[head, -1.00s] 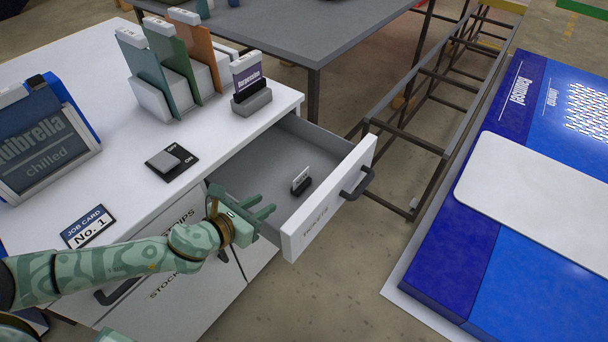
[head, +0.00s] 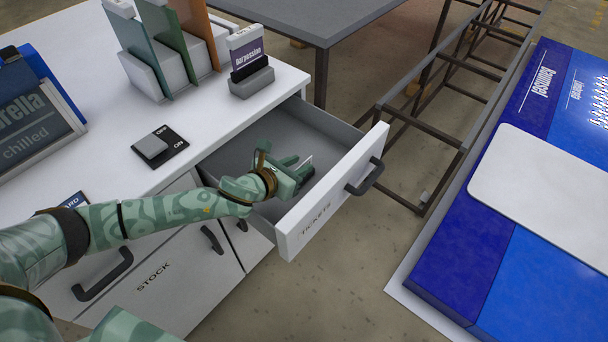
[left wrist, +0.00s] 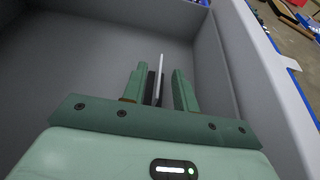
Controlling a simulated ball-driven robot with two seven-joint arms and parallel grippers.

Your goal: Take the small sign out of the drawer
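The drawer labelled TICKETS (head: 333,205) is pulled open. The small sign (head: 306,163), a thin white plate, stands upright inside it, partly hidden by my left gripper (head: 296,168). In the left wrist view the sign (left wrist: 160,66) shows edge-on in a dark holder (left wrist: 152,86), between the two fingers of my left gripper (left wrist: 160,88). The fingers are apart, with a gap clearly seen on the right side; the left finger is close to the holder. My right gripper is not in view.
The cabinet top holds a sign in a grey stand (head: 250,72), coloured panels in white blocks (head: 170,60) and a switch (head: 157,146). The drawer's front wall and handle (head: 366,177) stick out. A large blue panel (head: 540,180) lies to the right.

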